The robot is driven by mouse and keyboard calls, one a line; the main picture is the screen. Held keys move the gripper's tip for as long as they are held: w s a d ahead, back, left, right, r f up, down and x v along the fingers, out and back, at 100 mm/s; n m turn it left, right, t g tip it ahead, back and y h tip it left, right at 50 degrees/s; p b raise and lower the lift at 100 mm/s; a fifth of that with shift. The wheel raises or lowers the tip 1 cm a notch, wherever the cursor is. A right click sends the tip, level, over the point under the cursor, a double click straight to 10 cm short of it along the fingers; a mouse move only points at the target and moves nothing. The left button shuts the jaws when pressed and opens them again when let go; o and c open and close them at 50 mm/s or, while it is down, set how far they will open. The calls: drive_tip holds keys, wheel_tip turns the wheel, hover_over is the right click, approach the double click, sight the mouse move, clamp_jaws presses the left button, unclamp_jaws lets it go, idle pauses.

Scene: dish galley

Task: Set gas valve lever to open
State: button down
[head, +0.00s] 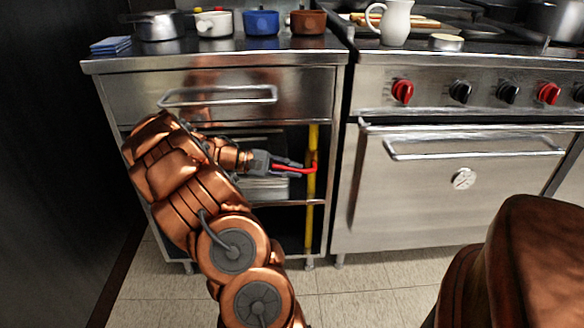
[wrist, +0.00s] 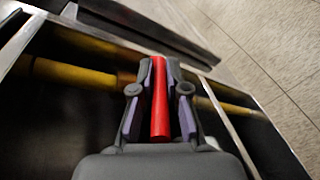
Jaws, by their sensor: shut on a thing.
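The red gas valve lever (head: 300,170) sticks out to the left from the upright yellow gas pipe (head: 311,190) inside the open cabinet under the counter. It lies roughly level, across the pipe. My gripper (head: 282,165) reaches in from the left and is shut on the lever. In the wrist view, the lever (wrist: 160,105) runs lengthwise between the two fingers of my gripper (wrist: 160,82), and its far end meets the yellow pipe (wrist: 75,76). The valve body is mostly hidden behind the fingertips there.
A drawer with a bar handle (head: 218,95) sits above the opening. A shelf edge (head: 290,203) crosses the cabinet below my gripper. The stove (head: 450,190) stands close on the right. Pots, including a blue one (head: 261,22), stand on the counter. The tiled floor in front is bare.

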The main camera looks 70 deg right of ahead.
drive_tip(key=c, duration=1.2)
unclamp_jaws()
drive_tip(key=v, duration=1.2)
